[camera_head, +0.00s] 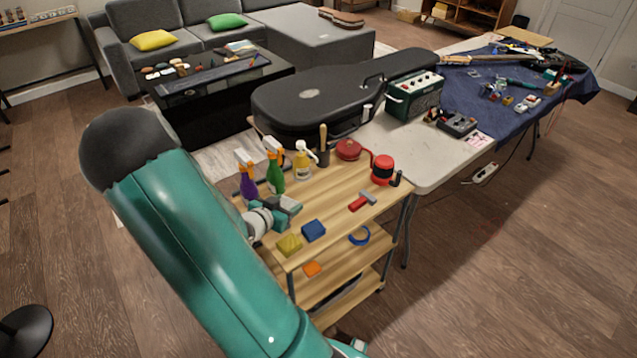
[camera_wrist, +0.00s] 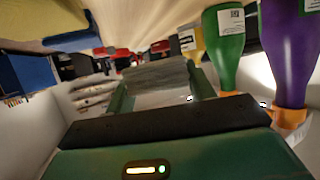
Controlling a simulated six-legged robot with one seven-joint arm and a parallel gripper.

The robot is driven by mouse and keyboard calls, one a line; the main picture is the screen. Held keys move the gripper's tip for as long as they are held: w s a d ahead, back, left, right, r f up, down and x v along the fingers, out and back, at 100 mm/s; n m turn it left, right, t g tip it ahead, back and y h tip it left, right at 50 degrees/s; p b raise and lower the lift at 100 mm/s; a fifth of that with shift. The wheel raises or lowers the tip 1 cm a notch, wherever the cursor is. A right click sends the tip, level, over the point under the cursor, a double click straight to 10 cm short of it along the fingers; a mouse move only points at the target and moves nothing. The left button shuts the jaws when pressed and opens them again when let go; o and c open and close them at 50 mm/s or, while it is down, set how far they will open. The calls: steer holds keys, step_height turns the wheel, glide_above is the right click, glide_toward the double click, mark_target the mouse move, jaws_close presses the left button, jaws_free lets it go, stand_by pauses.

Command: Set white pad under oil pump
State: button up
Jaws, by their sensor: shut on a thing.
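My gripper (camera_head: 272,214) is over the left edge of the wooden cart top, beside the spray bottles. It is shut on a pale grey-white block, which looks like the white pad (camera_wrist: 158,76); the pad also shows in the head view (camera_head: 289,204). In the wrist view the pad sits between my two green fingers. A yellow bottle with a white pump top (camera_head: 303,162), which looks like the oil pump, stands upright at the cart's back, beyond my gripper and apart from the pad. The surface under the bottle is hidden.
A purple spray bottle (camera_head: 247,182) and a green one (camera_head: 275,174) stand close to my gripper. The middle has clear wood.

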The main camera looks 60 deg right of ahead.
steer(key=d, duration=0.5)
steer(key=s+d, duration=0.1)
steer(key=d, duration=0.8)
steer(key=shift+s+d+r, duration=0.1)
steer(key=shift+s+d, duration=0.2)
steer(key=shift+d, duration=1.05)
step_height(320, 180, down, 4)
steer(key=shift+a+r, duration=0.1)
steer(key=shift+r, duration=0.1)
steer(key=shift+f, duration=0.3)
